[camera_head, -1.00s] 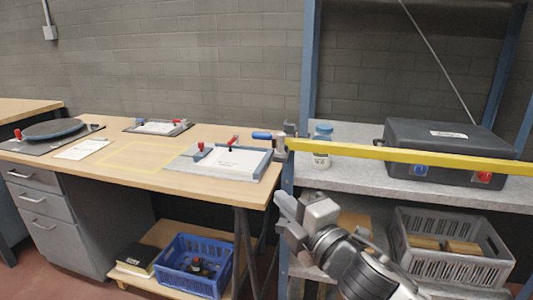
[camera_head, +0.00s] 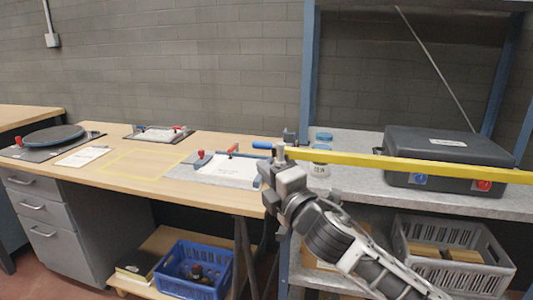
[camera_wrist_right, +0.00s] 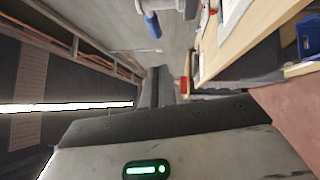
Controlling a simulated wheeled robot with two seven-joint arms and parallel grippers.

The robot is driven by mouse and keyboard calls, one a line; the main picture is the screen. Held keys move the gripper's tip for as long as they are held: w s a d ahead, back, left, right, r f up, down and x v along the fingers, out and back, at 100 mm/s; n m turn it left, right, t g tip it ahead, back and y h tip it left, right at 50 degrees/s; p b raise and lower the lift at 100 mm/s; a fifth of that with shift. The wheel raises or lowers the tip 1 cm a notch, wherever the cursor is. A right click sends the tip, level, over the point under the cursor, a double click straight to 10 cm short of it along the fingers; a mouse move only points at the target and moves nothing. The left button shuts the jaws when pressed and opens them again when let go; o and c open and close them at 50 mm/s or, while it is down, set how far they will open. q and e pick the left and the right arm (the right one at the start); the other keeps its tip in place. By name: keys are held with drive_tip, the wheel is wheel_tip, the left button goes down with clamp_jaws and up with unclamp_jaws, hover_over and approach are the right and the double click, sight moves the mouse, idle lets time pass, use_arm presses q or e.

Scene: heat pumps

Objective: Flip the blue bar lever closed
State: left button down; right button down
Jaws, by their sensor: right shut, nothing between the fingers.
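The blue bar lever (camera_head: 263,145) sits at the end of the yellow bar (camera_head: 410,165), by the shelf's front post. Its blue handle lies roughly level and points left over the right end of the workbench. In the right wrist view the blue lever (camera_wrist_right: 152,24) shows at the top, joined to a grey mount. My right gripper (camera_head: 266,173) is shut and empty. In the head view it appears just below the lever and the bar's left end; I see no clear contact. My left gripper is not in view.
The workbench (camera_head: 125,185) holds a white-plated fixture (camera_head: 228,171) with red handles near its right end. The yellow bar crosses the front of the shelf (camera_head: 352,180), which holds a dark case (camera_head: 450,150) and a jar (camera_head: 320,168). A blue crate (camera_head: 195,285) sits below the bench.

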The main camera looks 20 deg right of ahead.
sight(258, 147)
drive_tip(key=shift+w+d+r, duration=0.15)
drive_tip(key=shift+w+d, duration=0.15)
drive_tip(key=shift+w, duration=0.6)
drive_tip(key=shift+w+d+r, duration=0.2)
drive_tip(key=shift+w+d, duration=0.05)
drive_tip(key=shift+w, duration=0.6)
drive_tip(key=shift+w+d+r, duration=0.15)
drive_tip(key=shift+w+d, duration=0.15)
drive_tip(key=shift+w, duration=0.6)
